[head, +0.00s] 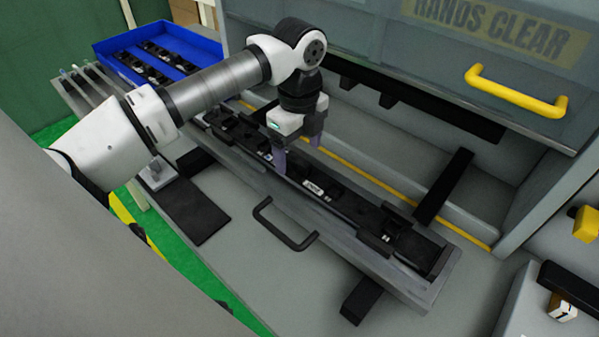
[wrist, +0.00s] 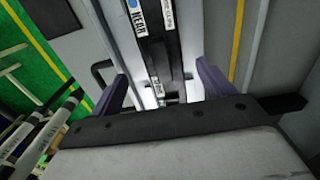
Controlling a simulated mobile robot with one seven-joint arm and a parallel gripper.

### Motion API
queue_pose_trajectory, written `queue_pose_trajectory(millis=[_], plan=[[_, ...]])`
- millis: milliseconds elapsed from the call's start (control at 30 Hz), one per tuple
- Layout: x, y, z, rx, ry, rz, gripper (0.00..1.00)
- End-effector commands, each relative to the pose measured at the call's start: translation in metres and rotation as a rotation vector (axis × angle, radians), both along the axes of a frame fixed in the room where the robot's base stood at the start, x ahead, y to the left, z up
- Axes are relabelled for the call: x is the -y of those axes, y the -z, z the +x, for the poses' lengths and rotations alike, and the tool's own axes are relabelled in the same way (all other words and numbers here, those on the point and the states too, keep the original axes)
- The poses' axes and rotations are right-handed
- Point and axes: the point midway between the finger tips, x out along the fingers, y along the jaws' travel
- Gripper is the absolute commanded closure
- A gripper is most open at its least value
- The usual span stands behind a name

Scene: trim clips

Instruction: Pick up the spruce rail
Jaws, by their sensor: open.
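A long black rail (head: 345,205) with a small white label lies in a grey trough-like fixture (head: 375,265); I take it for the spruce rail, but its label is too small to read. The rail also shows in the wrist view (wrist: 155,52), running away between my fingers. My gripper (head: 298,152) is open over the middle of the rail. In the wrist view its two purple fingers (wrist: 162,84) stand apart, one on each side of the rail. No grip on it shows. My gripper and wrist hide part of the rail in the head view.
A dark handle (head: 285,225) sticks out at the fixture's front. A raised grey cover with a yellow handle (head: 515,92) hangs behind at the right. A blue bin (head: 205,47) with black parts stands at the back left. Thin rods (head: 85,82) lie left of it.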

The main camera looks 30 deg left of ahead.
Motion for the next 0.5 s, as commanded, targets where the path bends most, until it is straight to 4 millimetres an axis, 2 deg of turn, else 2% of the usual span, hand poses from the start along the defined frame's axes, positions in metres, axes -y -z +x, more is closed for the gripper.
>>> queue_pose_trajectory(millis=[200,467,500], plan=[[0.0,0.037,0.003,-0.001,0.001,-0.004,0.2],[0.0,0.04,0.003,0.0,0.0,0.0,0.2],[0.0,0.04,0.003,0.0,0.0,0.0,0.23]])
